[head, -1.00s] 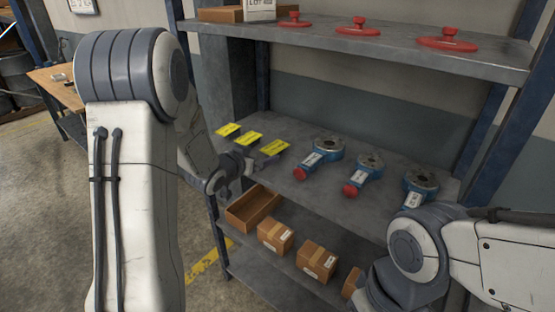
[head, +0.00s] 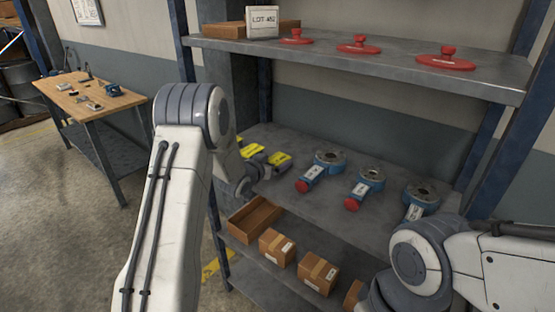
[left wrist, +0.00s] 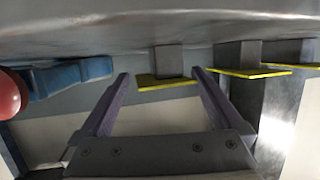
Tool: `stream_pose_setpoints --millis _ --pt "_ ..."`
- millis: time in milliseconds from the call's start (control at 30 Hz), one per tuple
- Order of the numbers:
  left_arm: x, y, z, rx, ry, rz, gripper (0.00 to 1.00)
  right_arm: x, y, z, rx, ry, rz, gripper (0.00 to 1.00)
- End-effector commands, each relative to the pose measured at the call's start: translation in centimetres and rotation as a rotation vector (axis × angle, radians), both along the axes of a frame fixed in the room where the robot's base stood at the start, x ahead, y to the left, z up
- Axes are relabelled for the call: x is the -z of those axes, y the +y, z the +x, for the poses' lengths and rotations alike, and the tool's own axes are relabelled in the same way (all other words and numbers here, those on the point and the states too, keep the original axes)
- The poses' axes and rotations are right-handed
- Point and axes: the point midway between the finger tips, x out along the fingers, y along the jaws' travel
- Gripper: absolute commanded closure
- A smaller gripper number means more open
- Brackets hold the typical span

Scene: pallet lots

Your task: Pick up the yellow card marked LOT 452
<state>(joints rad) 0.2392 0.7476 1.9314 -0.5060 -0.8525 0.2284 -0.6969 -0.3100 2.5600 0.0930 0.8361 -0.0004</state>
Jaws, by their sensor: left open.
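Several yellow cards stand in a row on the middle shelf. In the head view the rightmost card (head: 280,160) shows, with another card (head: 253,150) beside it partly hidden by my left arm. Their print is too small to read. My left gripper (head: 267,165) is at the row, partly hidden behind its wrist. In the left wrist view its open fingers (left wrist: 160,85) point at one yellow card (left wrist: 165,81) on a grey block, centred between the tips and apart from them. Two other cards are to the right there. My right gripper is out of view.
A white sign reading LOT 452 (head: 262,22) stands on the top shelf (head: 380,55), with red-handled lids. A workbench (head: 95,100) stands left.

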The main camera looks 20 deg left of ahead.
Motion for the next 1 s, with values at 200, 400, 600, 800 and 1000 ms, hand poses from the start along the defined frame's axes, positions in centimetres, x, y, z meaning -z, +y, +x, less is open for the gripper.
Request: stream_pose_setpoints --millis 200,400,600,800,1000 --pt "0.0 0.0 0.0 0.000 0.000 0.000 0.08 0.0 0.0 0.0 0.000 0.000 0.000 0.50" --pt "0.0 0.0 0.0 -0.001 0.000 0.000 0.83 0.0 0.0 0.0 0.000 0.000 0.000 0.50" --pt "0.0 0.0 0.0 -0.001 0.000 0.000 0.84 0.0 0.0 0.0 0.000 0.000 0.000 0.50" --pt "-0.7 0.0 0.0 -0.001 -0.001 0.001 0.84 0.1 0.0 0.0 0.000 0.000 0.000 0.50" --pt "-3.6 0.0 0.0 0.000 -0.005 0.002 0.84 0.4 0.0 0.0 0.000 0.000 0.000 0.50"
